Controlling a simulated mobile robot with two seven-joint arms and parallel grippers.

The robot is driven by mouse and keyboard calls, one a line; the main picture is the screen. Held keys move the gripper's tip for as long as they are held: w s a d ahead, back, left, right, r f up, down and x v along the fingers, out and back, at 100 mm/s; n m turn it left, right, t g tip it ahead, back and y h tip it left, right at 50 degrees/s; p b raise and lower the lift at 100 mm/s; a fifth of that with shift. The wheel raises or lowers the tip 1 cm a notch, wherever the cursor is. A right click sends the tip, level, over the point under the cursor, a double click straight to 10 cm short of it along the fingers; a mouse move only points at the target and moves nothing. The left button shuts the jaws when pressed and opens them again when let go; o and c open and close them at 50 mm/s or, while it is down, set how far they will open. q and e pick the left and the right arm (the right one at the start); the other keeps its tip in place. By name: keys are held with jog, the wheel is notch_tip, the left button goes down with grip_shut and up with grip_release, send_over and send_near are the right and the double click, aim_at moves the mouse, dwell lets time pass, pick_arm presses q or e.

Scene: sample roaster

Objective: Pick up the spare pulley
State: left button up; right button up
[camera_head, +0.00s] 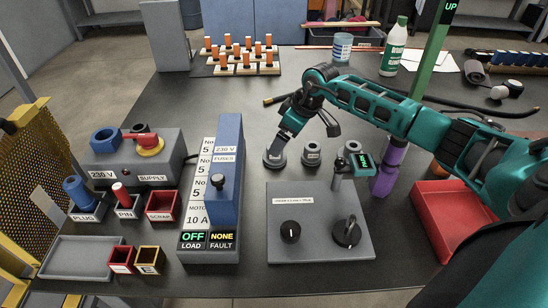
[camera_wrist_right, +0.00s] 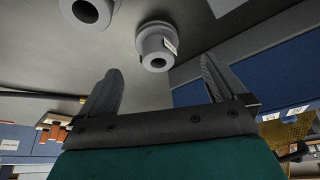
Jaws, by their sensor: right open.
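Several grey round pulley-like parts stand in a row on the dark table: a left one (camera_head: 275,161), a middle one (camera_head: 311,156) and a right one (camera_head: 352,149). I cannot read which is the spare pulley. My right gripper (camera_head: 281,146) reaches down at the left one and partly covers it. In the right wrist view, a stepped grey pulley with a small white label (camera_wrist_right: 155,48) lies just beyond the open, empty fingers (camera_wrist_right: 163,85), roughly between them. Another grey ring-shaped part (camera_wrist_right: 90,10) is cut off at the top. My left gripper is not in view.
A grey panel with knobs (camera_head: 320,240) lies in front, beside the blue fuse box (camera_head: 227,180). A purple cylinder (camera_head: 388,168) and a red tray (camera_head: 450,215) are right. Orange-topped pegs (camera_head: 240,58) stand behind. Small bins (camera_head: 123,258) fill the left.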

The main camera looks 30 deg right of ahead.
jog(key=x, duration=0.3)
jog(key=shift+b, duration=0.3)
jog(key=b+x, duration=0.1)
jog(key=x, duration=0.1)
jog(key=w+b+x, duration=0.1)
jog(key=x, duration=0.2)
jog(key=shift+r, duration=0.1)
jog(key=shift+s, duration=0.1)
jog(key=c, duration=1.3)
jog(key=shift+c, duration=0.4)
jog(key=shift+r, duration=0.1)
